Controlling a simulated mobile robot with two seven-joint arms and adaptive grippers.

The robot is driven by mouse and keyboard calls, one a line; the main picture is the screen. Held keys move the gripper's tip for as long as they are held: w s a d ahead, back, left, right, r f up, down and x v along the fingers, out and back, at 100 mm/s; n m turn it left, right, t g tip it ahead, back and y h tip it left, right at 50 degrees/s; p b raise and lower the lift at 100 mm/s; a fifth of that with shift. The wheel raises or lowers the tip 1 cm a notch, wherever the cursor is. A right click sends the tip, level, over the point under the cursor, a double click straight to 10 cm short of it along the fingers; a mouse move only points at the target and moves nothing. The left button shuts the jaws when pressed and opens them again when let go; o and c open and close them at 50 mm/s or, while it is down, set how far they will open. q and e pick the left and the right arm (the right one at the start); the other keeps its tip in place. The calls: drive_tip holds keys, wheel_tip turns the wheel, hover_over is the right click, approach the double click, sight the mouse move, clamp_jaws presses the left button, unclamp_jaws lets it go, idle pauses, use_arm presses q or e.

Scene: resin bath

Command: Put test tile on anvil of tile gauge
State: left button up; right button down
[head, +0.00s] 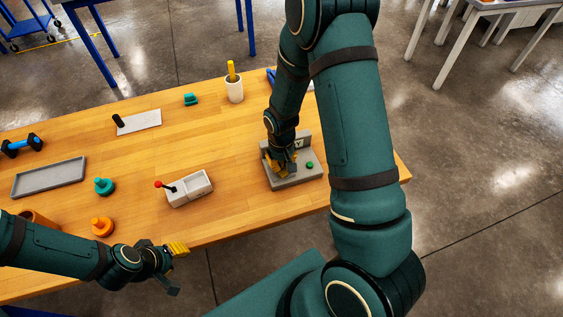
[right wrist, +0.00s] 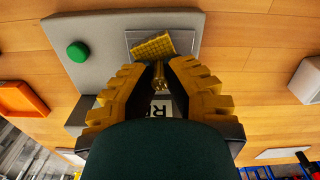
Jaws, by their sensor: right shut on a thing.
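The tile gauge (head: 300,180) is a grey block near the table's right end, with an upright back plate and a green button (head: 309,165). In the right wrist view, a small yellow woven-looking tile (right wrist: 152,45) appears just beyond my right fingertips, turned askew over a pale rectangle on the gauge base (right wrist: 190,95). My right gripper (head: 283,171) is over the gauge, shut around a brass stem (right wrist: 158,76) that seems to belong to the tile. Whether the tile touches the anvil cannot be told. My left gripper (head: 176,267) is open and empty off the table's front edge.
Left of the gauge stands a white box with a red-knobbed lever (head: 190,190). A white cup (head: 234,92) holds a yellow stick behind it. A grey tray (head: 48,179), teal piece (head: 104,187) and orange piece (head: 102,227) are farther left. Wood between them is clear.

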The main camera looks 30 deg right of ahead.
drive_tip(key=shift+f, duration=0.15)
drive_tip(key=c, duration=1.1)
unclamp_jaws()
